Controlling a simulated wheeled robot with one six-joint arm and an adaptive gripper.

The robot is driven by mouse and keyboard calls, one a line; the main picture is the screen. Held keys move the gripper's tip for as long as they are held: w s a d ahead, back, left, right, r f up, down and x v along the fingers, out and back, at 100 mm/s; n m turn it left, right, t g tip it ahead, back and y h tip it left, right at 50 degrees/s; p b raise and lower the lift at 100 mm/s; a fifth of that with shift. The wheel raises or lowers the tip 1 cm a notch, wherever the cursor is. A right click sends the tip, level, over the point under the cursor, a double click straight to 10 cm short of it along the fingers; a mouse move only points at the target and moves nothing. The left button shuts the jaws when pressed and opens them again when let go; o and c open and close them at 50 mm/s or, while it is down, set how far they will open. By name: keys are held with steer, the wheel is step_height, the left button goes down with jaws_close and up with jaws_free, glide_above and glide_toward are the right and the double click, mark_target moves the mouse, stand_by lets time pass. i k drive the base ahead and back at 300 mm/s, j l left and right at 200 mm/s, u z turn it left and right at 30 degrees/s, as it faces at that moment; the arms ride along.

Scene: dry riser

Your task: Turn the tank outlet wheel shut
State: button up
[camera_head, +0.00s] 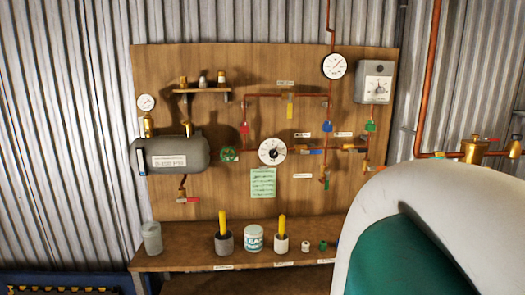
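The grey tank (176,154) is mounted on the left of the wooden board, with a white label on its front. A small green wheel (229,154) sits just right of the tank's end, on the pipe line leading to a round white gauge (272,151). It looks like the tank outlet wheel. Whether it is open or shut cannot be told at this size. My gripper is not in view. A large white and teal rounded part, apparently my arm, fills the lower right corner, well apart from the wheel.
A red-handled valve (188,199) hangs below the tank. Copper pipes with coloured handles cover the board's right side. A green notice (263,183) hangs below the gauge. The wooden shelf (190,258) holds cups, a tin and small fittings. A grey box (374,82) is at upper right.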

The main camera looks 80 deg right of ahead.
mark_target(221, 153)
steer(key=l+z, duration=0.15)
steer(key=z, duration=1.35)
steer(key=k+l, duration=0.05)
